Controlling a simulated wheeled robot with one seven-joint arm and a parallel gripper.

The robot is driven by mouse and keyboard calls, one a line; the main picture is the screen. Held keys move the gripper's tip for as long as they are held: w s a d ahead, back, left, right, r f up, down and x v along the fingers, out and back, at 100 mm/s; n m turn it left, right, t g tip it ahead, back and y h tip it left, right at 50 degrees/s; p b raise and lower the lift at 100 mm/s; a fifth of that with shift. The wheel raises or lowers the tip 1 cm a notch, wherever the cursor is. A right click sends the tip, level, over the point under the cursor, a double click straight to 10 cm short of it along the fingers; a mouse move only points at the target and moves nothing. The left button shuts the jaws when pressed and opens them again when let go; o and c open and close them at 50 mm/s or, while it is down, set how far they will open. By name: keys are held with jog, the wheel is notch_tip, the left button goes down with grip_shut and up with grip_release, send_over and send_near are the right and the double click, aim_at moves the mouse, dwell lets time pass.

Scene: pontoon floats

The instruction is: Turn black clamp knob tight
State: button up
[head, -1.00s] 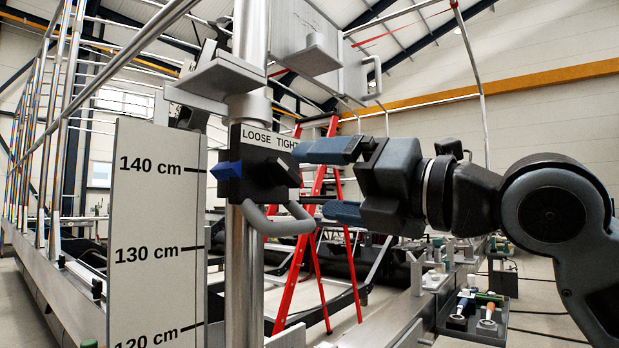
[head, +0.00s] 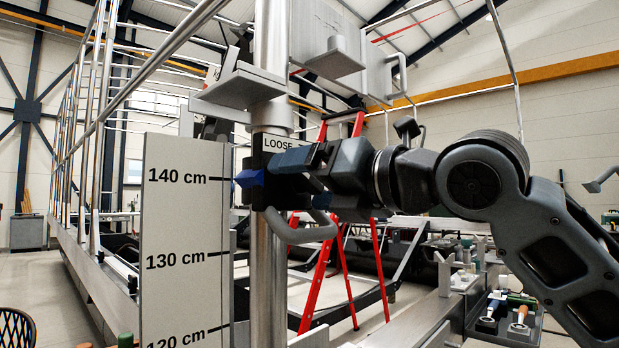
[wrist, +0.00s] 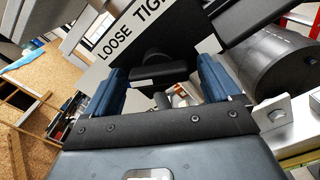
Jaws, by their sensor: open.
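The black clamp block on the steel post carries a white LOOSE–TIGHT label (head: 282,145), partly covered by my gripper in the head view. In the wrist view the black clamp knob (wrist: 157,62) shows beneath the label (wrist: 136,30), beyond and between my two blue fingers. In the head view my gripper (head: 290,186) is at the block's front and hides most of the knob. My gripper (wrist: 163,72) is open, with the fingers on either side of the knob; contact cannot be told.
A grey bent handle (head: 305,232) sits just below my gripper. The steel post (head: 268,285) and a height board (head: 186,235) stand at left. A grey bracket (head: 240,85) is above the clamp. A red ladder (head: 315,280) is behind.

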jog(key=shift+a, duration=0.1)
jog(key=c, duration=1)
jog(key=shift+o, duration=0.2)
